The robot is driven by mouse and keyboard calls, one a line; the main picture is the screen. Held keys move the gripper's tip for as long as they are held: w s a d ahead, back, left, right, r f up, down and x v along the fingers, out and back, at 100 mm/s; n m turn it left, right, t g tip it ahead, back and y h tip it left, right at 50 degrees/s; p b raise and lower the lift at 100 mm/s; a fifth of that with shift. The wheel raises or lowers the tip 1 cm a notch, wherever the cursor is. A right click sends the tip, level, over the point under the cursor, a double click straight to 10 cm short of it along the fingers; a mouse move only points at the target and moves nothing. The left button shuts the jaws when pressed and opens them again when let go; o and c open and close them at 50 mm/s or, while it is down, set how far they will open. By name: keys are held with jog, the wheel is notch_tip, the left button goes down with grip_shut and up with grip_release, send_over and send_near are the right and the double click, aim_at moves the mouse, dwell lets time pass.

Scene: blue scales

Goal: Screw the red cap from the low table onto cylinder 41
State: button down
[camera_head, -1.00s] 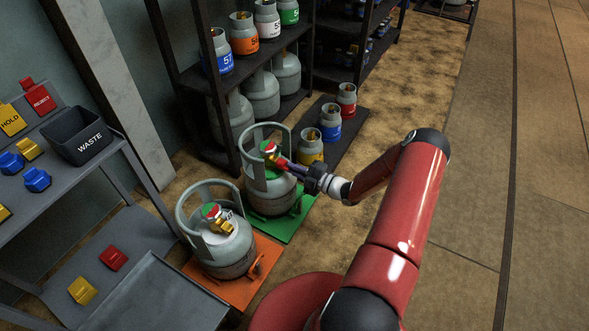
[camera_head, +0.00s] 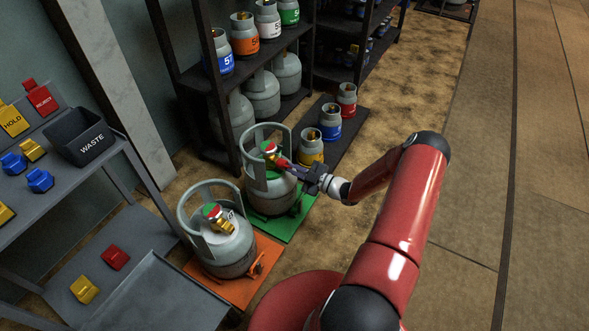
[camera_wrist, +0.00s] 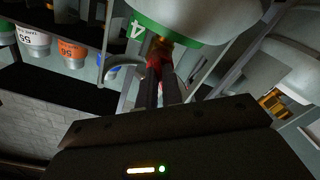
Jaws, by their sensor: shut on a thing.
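My gripper (camera_head: 287,165) is shut on a red cap (camera_head: 281,161) at the valve of the grey cylinder (camera_head: 268,198) standing on the green mat. In the wrist view, the red cap (camera_wrist: 154,66) is between my fingertips, against or very close to the brass valve (camera_wrist: 160,48). I cannot tell how far it is on. The green band (camera_wrist: 165,32) there shows a digit 4; the rest of the number is cut off. A second grey cylinder (camera_head: 231,252) with a red and green top stands upright on the orange mat.
Another red cap (camera_head: 115,257) and a yellow cap (camera_head: 85,290) lie on the low shelf at left. A WASTE bin (camera_head: 77,140) stands on the bench above. Small cylinders (camera_head: 331,125) stand behind the green mat. Tall guard rings surround both cylinder valves. The floor at right is clear.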

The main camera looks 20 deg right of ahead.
jog(key=shift+m, duration=0.4)
jog(key=shift+m, duration=1)
jog(key=c, duration=1.5)
grip_release()
jog(key=shift+o, duration=0.2)
jog(key=shift+s+d, duration=0.1)
